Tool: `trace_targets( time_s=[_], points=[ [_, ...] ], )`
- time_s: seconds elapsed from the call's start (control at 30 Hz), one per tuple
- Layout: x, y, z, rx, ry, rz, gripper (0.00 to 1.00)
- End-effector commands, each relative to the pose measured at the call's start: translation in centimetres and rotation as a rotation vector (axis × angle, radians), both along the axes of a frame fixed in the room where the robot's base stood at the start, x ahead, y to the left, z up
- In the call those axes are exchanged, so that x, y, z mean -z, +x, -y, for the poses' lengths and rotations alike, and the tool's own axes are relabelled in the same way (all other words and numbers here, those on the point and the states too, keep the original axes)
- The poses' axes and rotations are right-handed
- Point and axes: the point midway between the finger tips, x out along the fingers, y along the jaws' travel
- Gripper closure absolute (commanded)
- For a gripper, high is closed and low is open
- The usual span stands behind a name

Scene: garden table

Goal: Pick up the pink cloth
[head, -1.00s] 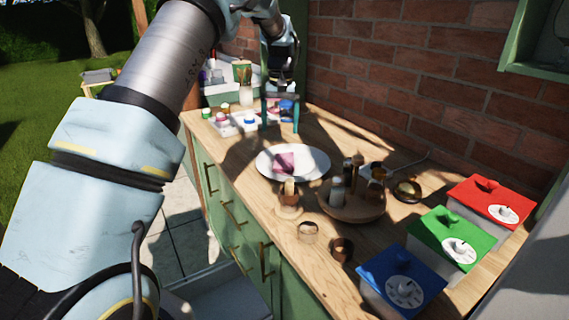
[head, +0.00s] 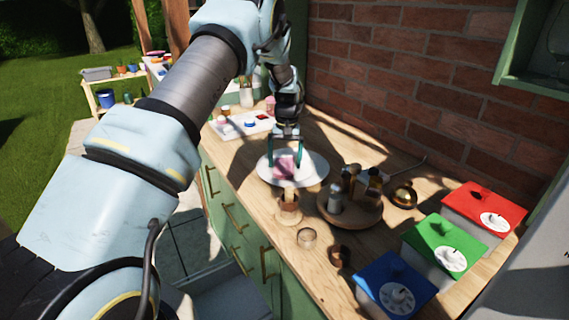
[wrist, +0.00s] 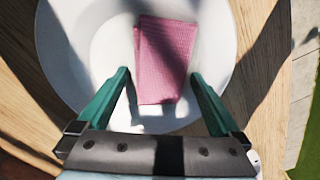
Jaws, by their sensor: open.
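The pink cloth (head: 285,168) lies folded on a white plate (head: 314,172) on the wooden counter. In the wrist view the cloth (wrist: 165,58) lies flat on the plate (wrist: 75,58), ahead of and between the fingers. My gripper (head: 285,164) has two green fingers and is over the plate, close to the cloth. In the wrist view my gripper (wrist: 160,82) is open with nothing held. I cannot tell whether the fingertips touch the plate.
A round wooden tray (head: 350,214) with bottles stands right of the plate. A wooden cup (head: 289,209) is in front. Red (head: 480,207), green (head: 440,240) and blue (head: 393,287) lidded boxes line the near right. A white tray (head: 228,131) is behind left. A brick wall (head: 400,90) bounds the back.

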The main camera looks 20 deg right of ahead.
Motion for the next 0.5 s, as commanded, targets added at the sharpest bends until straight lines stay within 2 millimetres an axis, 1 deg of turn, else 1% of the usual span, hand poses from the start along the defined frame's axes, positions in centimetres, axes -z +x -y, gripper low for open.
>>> trace_targets(
  time_s=[0.27,0.5],
  points=[
    [0.52,-0.03,-0.01,0.000,-0.001,0.000,0.00],
    [0.61,-0.11,0.03,0.001,0.000,-0.002,0.27]
  ],
)
